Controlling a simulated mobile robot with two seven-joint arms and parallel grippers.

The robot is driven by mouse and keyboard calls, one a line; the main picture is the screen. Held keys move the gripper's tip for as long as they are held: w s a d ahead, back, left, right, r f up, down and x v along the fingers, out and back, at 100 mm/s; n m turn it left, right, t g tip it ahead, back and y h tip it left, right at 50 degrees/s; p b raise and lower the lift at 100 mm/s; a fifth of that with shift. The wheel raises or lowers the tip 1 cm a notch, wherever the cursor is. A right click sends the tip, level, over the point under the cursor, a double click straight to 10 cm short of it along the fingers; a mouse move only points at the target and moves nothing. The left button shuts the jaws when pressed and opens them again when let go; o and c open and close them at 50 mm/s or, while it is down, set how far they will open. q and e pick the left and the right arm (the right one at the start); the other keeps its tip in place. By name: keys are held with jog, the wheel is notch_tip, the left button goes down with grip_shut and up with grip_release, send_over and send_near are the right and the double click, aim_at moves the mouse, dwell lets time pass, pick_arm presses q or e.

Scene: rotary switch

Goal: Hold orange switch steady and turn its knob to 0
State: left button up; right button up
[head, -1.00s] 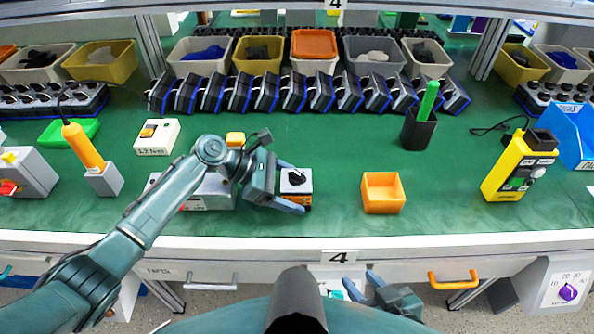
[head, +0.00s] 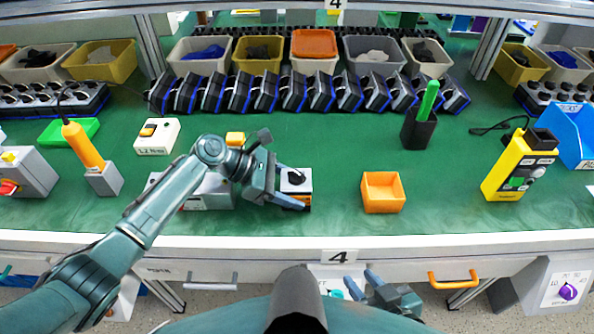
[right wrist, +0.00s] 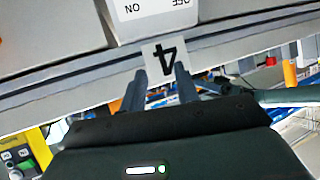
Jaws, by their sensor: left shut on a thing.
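The orange switch (head: 302,199) stands on the green table left of centre, with a white top face and a black knob (head: 296,177). My left gripper (head: 289,188) comes in from the left with its fingers around the switch body, one at the far side and one at the near side. It is shut on the switch, and the knob stays uncovered. The knob's exact pointing is too small to read. My right gripper (head: 360,281) is empty, low in front of the table edge. In the right wrist view its two fingers (right wrist: 159,88) stand apart.
An orange open box (head: 383,205) stands right of the switch. A black cup with a green stick (head: 419,130) and a yellow control box (head: 518,166) stand further right. A grey box (head: 215,192) lies beneath my left arm. Green table between the switch and orange box is clear.

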jog(key=w+a+r+n+t+y, duration=0.1)
jog(key=w+r, duration=0.1)
jog(key=r, duration=0.1)
jog(key=w+a+r+n+t+y, duration=0.1)
jog(key=w+a+r+t, duration=0.1)
jog(key=w+r, duration=0.1)
jog(key=w+a+r+t, duration=0.1)
jog(key=w+a+r, duration=0.1)
jog(key=w+r, duration=0.1)
jog(key=shift+w+a+r+n+t+y, duration=0.25)
jog(key=shift+r+n+t+y, duration=0.05)
jog(key=shift+r+n+y, duration=0.1)
jog(key=a+r+n+g+y, duration=0.8)
jog(key=a+r+n+y, duration=0.85)
jog(key=n, duration=0.25)
jog(key=s+a+r+n+g, duration=0.2)
jog(key=s+a+n+g, duration=0.2)
jog(key=n+g, duration=0.6)
jog(key=n+t+h, duration=0.2)
jog(key=n+h, duration=0.8)
jog(key=h, duration=1.4)
send_near(296, 172)
jog(key=shift+d+f, duration=0.15)
jog(key=shift+f, duration=3.9)
grip_shut()
